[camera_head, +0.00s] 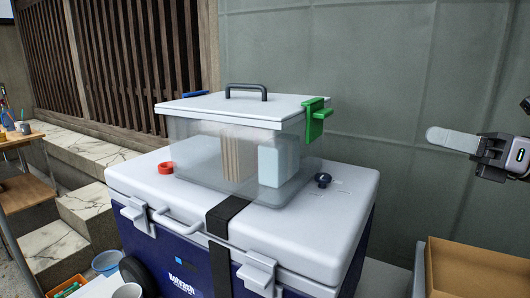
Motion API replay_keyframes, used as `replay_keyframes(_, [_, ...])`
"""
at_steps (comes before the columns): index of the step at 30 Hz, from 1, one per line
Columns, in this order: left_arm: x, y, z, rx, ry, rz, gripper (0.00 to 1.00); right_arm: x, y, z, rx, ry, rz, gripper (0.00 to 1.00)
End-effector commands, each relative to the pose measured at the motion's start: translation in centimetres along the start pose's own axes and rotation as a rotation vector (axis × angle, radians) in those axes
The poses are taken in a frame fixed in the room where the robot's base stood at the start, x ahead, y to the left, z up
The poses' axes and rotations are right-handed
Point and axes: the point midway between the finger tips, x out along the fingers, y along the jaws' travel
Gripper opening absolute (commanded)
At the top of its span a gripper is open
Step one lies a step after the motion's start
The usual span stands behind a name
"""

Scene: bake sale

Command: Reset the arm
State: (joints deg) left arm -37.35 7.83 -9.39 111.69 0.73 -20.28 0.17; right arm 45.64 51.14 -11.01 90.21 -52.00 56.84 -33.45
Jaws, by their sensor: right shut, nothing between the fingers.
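My right gripper (455,140) shows at the right edge of the head view. Its pale fingers point left and lie together, with nothing between them. It is in the air, to the right of the cooler and apart from everything. My left gripper is not in view.
A blue and white cooler (330,240) stands in the middle. On its lid sit a clear box (190,150) with a white lid and green clip (316,120), a red ring (166,168) and a dark knob (323,180). A cardboard box (480,270) is at the lower right.

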Motion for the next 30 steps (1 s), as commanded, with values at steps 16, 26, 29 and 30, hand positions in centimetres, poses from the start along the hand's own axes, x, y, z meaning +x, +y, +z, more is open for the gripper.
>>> replay_keyframes(16, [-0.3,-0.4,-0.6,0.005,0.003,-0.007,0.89,3.1,-3.2,-15.4,0.954,-0.427,-0.003,0.0])
replay_keyframes(26, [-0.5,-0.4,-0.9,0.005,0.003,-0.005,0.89,1.0,-4.0,-27.4,1.557,-0.707,-0.159,0.0])
replay_keyframes(29, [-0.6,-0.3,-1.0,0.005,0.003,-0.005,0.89,-0.1,-3.5,-31.5,1.737,-0.798,-0.229,0.0])
replay_keyframes(30, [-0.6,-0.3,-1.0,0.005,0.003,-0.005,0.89,-0.6,-3.2,-33.2,1.808,-0.835,-0.261,0.0])
